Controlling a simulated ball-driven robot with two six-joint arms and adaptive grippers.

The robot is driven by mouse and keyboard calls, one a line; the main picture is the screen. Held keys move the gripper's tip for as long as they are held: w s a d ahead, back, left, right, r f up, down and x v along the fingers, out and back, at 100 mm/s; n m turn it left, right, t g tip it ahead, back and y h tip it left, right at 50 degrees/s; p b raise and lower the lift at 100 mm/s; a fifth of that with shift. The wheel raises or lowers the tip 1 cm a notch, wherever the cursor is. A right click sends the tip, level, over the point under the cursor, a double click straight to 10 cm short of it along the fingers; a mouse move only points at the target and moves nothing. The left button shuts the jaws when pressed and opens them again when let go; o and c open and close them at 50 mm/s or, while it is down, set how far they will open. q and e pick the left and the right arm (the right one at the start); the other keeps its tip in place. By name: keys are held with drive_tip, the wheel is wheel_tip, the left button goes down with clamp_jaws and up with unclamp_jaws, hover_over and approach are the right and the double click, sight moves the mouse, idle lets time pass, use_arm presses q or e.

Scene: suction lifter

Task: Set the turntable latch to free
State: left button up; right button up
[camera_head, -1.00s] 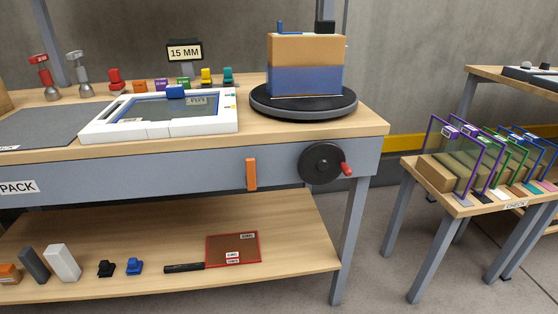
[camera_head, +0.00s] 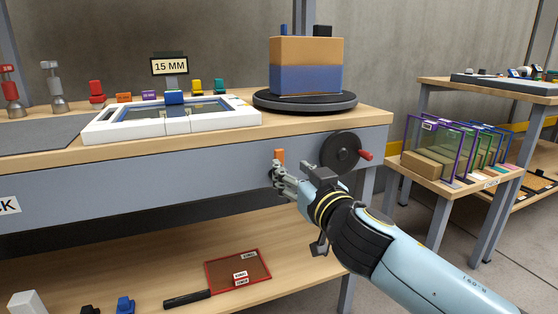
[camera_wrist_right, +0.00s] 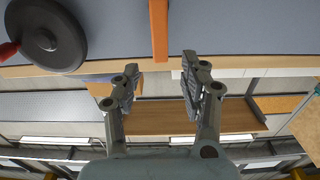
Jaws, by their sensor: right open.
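The orange latch lever (camera_head: 279,155) hangs upright on the grey front face of the bench, below the turntable (camera_head: 305,102). Its lower part is hidden behind my right gripper's fingers in the head view. My right gripper (camera_head: 280,179) is open and empty, with its fingertips at the lever's lower part. In the right wrist view the orange lever (camera_wrist_right: 159,30) comes down from the top, its end just ahead of the gap between my open fingers (camera_wrist_right: 160,80). I cannot tell contact. A cardboard and blue block (camera_head: 305,66) stands on the turntable. My left gripper is out of view.
A black handwheel (camera_head: 340,151) with a red knob sits right of the lever, near my right wrist; it also shows in the wrist view (camera_wrist_right: 46,35). A lower shelf (camera_head: 310,280) holds a red-framed board (camera_head: 238,268). A side table (camera_head: 465,185) stands at right.

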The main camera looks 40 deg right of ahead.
sight(280, 159)
drive_tip(key=x, duration=0.7)
drive_tip(key=shift+w, duration=0.35)
clamp_jaws()
drive_tip(key=shift+f, duration=0.1)
